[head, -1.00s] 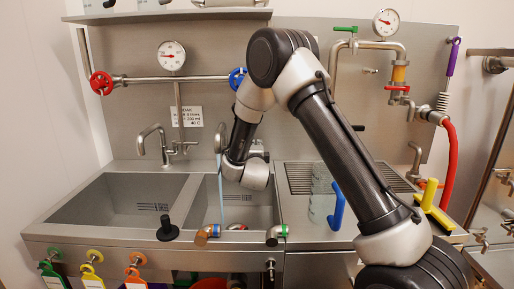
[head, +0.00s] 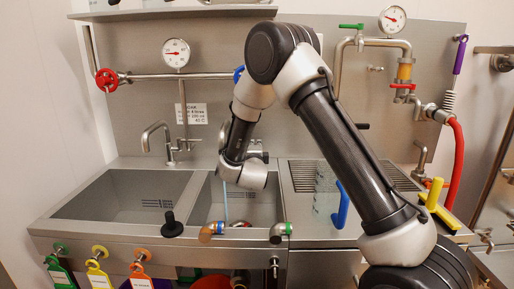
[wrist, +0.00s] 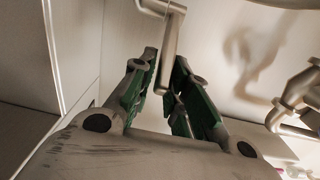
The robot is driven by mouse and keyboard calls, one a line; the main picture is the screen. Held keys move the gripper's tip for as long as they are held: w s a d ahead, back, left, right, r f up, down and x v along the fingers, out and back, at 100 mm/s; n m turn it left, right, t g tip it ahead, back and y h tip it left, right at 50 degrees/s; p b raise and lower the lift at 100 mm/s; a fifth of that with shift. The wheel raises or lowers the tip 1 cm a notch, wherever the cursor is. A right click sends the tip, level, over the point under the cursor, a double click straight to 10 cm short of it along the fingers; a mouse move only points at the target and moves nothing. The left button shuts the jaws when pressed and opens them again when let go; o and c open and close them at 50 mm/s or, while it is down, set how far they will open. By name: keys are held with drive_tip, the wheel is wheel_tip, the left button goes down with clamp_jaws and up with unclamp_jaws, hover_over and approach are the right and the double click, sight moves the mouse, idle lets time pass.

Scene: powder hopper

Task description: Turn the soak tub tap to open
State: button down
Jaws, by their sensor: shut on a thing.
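My gripper (wrist: 168,98), with green finger pads, shows in the wrist view. It is shut on a grey metal bar (wrist: 172,48), which looks like a tap lever and comes down between the fingers from the top. In the head view my gripper is hidden behind my wrist, above the right-hand sink basin (head: 263,214). Small metal tap parts (head: 257,147) show just right of my wrist at the back wall. A narrow pale blue strip (head: 226,203), perhaps water, hangs over that basin. Where the lever joins its tap is not clear.
A gooseneck faucet (head: 157,135) stands behind the left basin (head: 125,205). A red handwheel (head: 106,79) is on the wall pipe; a blue one is mostly covered by my arm. A clear jug (head: 326,195) with a blue handle stands right of the basins.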

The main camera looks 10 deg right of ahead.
drive_tip(key=shift+s+a, duration=0.3)
drive_tip(key=shift+a, duration=0.45)
drive_tip(key=shift+s+a, duration=0.2)
drive_tip(key=shift+a, duration=0.85)
drive_tip(key=shift+a, duration=0.65)
drive_tip(key=c, duration=1.4)
unclamp_jaws()
drive_tip(key=shift+o, duration=0.2)
